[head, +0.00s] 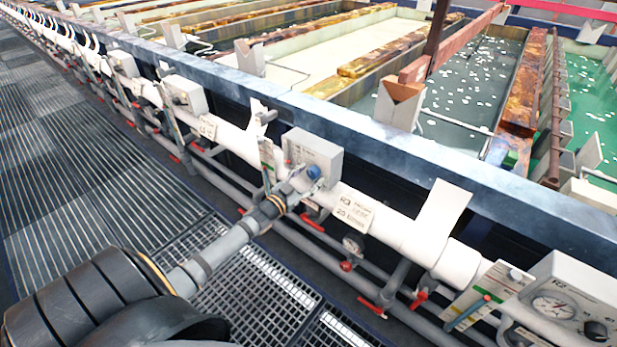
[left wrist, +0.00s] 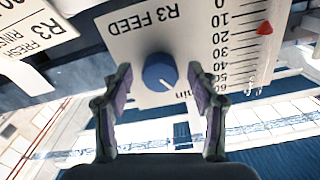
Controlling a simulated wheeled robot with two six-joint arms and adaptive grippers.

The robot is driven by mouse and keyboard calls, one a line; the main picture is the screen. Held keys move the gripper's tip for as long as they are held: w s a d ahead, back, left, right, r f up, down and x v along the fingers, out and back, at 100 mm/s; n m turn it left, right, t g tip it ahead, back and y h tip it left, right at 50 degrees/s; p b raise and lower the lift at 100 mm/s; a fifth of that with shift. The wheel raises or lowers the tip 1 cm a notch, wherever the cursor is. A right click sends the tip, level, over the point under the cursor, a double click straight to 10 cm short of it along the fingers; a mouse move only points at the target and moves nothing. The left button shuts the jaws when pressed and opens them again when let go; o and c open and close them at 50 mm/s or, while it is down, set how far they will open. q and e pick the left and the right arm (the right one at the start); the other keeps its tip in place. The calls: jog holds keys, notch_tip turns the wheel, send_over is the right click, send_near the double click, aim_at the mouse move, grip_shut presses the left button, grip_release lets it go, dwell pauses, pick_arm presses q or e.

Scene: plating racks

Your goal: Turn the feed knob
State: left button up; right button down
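The blue feed knob (left wrist: 160,72) sits on a white panel (left wrist: 185,40) marked "R3 FEED" in the left wrist view. A short pale line on the knob points toward the picture's bottom. In the head view the knob (head: 314,172) is on the front of a grey box (head: 312,150). My left gripper (left wrist: 160,88) is open, with one finger on each side of the knob and a visible gap to each. In the head view my left gripper (head: 298,183) is right at the box. My right gripper is not in view.
A scale with a red pointer (left wrist: 265,28) is beside the knob. A white pipe (head: 375,225) with tags and red-handled valves runs along the tank wall. A gauge box (head: 565,300) stands at lower right. The grated walkway (head: 90,190) is clear at left.

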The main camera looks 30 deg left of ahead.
pick_arm(q)
jog(key=s, duration=1.2)
jog(key=shift+a, duration=0.45)
jog(key=s+a+f+n+g+y, duration=0.1)
jog(key=s+a+f+g, duration=0.15)
jog(key=f, duration=0.55)
jog(key=s+a+f+g+y, duration=0.1)
jog(key=s+a+f, duration=0.1)
jog(key=a+f, duration=0.35)
jog(key=s+d+f+n+g, duration=0.1)
jog(key=s+f+g, duration=0.1)
jog(key=s+f, duration=0.35)
jog(key=s+d+f+g+y, duration=0.1)
jog(key=s+f+g, duration=0.1)
jog(key=f, duration=0.6)
jog(key=s+d+f+n+g, duration=0.1)
jog(key=s+f+g, duration=0.1)
jog(key=s+f, duration=0.35)
jog(key=s+d+f+g+h, duration=0.1)
jog(key=s+d+f+g, duration=0.6)
jog(key=s+d+f, duration=0.8)
jog(key=s+f, duration=0.1)
jog(key=s, duration=0.3)
jog(key=shift+f, duration=0.2)
